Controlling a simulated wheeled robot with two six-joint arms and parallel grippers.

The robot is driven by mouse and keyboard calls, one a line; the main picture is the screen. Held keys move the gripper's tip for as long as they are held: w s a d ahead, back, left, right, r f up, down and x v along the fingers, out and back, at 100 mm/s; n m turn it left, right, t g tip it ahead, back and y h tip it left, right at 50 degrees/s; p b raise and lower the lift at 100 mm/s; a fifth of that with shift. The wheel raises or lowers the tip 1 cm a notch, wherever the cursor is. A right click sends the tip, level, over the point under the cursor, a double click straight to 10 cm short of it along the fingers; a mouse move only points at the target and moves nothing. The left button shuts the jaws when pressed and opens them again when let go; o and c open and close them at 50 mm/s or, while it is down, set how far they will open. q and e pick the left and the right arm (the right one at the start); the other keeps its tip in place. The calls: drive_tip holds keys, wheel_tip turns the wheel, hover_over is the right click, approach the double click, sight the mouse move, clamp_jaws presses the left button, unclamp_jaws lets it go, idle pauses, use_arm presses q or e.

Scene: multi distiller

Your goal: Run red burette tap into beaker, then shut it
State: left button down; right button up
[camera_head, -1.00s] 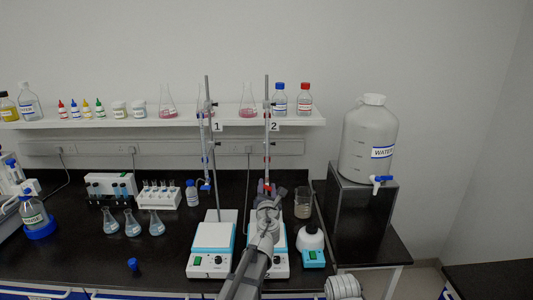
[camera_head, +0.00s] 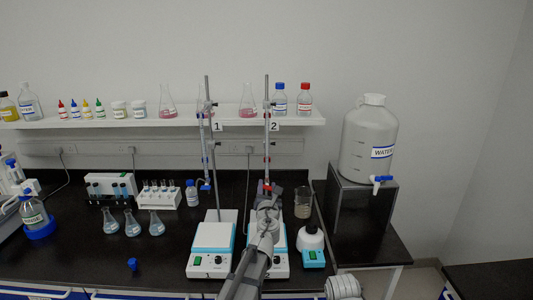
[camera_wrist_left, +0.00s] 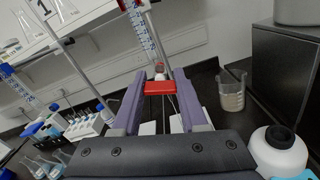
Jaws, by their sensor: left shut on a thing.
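The red burette tap (camera_wrist_left: 160,88) sits between the two purple-grey fingers of my left gripper (camera_wrist_left: 160,92) in the left wrist view. The gripper is shut on it. In the head view my left gripper (camera_head: 268,192) is at the lower end of burette 2 (camera_head: 267,130), above stirrer 2, and covers most of the tap. A glass beaker (camera_head: 303,203) with greyish contents stands to the right of it; it also shows in the left wrist view (camera_wrist_left: 232,92). What is directly under the burette tip is hidden. My right gripper is not in view.
Burette 1 with a blue tap (camera_head: 205,185) stands close on the left over stirrer 1 (camera_head: 212,237). A shelf (camera_head: 165,121) with bottles runs behind. The bench left of the stirrers has free room.

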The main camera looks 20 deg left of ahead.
use_arm(q)
drive_tip(key=shift+d+n, duration=0.2)
drive_tip(key=shift+n, duration=0.6)
drive_tip(key=shift+n, duration=0.9)
drive_tip(key=c, duration=0.5)
unclamp_jaws()
drive_tip(key=shift+d, duration=0.1)
drive_tip(key=shift+c, duration=0.2)
drive_tip(key=shift+o, duration=0.9)
drive_tip(key=shift+s, duration=0.1)
